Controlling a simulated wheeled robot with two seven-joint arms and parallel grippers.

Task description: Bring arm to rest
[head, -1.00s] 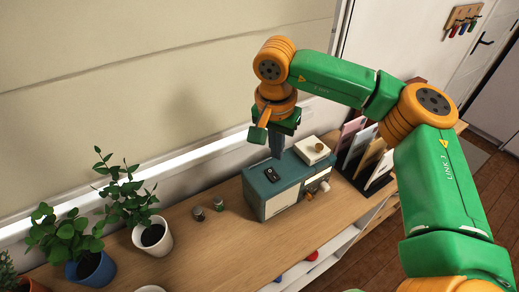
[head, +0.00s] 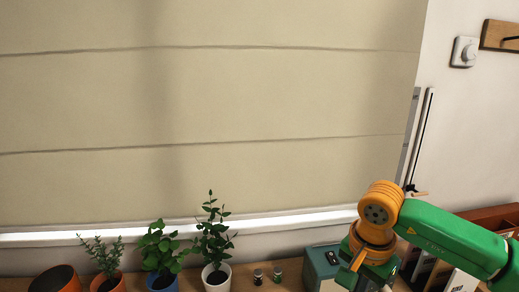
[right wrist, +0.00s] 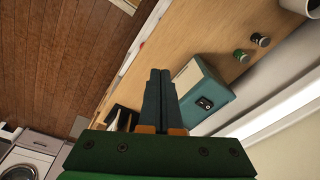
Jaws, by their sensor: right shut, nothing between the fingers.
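My right arm comes in from the right in the head view, green with orange joints. Its wrist is above the right end of the wooden counter, over the teal box (head: 318,265). In the head view the fingers are hidden behind the wrist and the frame's lower edge. In the right wrist view my right gripper (right wrist: 160,72) has its two dark fingers together with nothing between them. The teal box (right wrist: 208,88) with a black switch lies just beyond and to the right of the fingertips there. My left gripper is not in view.
Several potted plants stand along the counter, including one in a white pot (head: 216,276). Two small jars (head: 258,276) stand between it and the box. A pale blind (head: 200,110) hangs behind the counter. A washing machine (right wrist: 28,162) shows at the lower left of the right wrist view.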

